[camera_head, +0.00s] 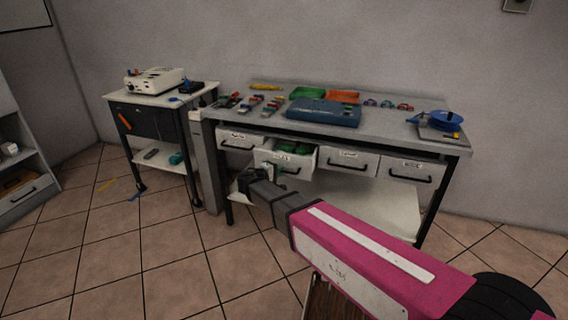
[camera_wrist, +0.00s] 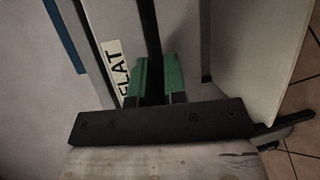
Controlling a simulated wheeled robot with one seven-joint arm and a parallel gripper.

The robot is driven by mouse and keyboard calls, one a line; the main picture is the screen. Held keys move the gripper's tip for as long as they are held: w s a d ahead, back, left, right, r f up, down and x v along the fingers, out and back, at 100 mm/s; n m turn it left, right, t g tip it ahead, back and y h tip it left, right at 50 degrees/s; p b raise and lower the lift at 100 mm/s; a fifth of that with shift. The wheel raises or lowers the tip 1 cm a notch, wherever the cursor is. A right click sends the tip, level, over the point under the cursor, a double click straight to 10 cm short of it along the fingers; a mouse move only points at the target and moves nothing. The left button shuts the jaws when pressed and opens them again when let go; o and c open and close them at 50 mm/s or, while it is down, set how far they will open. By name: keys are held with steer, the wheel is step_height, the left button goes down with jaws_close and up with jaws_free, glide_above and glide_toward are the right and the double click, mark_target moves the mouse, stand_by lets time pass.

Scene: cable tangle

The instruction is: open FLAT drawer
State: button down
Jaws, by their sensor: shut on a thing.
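The FLAT drawer (camera_wrist: 120,22) shows in the wrist view, with its white label (camera_wrist: 118,72) reading "FLAT" sideways. In the head view the second drawer from the left (camera_head: 303,163) stands partly pulled out of the workbench, with green things (camera_head: 293,147) inside. My gripper (camera_head: 264,170) is at the front of this drawer. In the wrist view its green fingertips (camera_wrist: 158,72) are shut on the dark bar handle (camera_wrist: 150,35), one on each side.
The grey workbench (camera_head: 395,128) has other shut drawers: one at left (camera_head: 240,139) and two at right (camera_head: 348,160). A lower white shelf (camera_head: 385,205) lies below. A small cart (camera_head: 150,120) stands left.

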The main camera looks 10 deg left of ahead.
steer(key=s+a, duration=0.1)
steer(key=s, duration=1.6)
steer(key=shift+s+a, duration=0.2)
steer(key=c, duration=1.2)
jaws_free()
steer(key=shift+s, duration=0.1)
steer(key=v, duration=1)
steer(key=shift+s+a, duration=0.2)
steer(key=shift+s, duration=0.1)
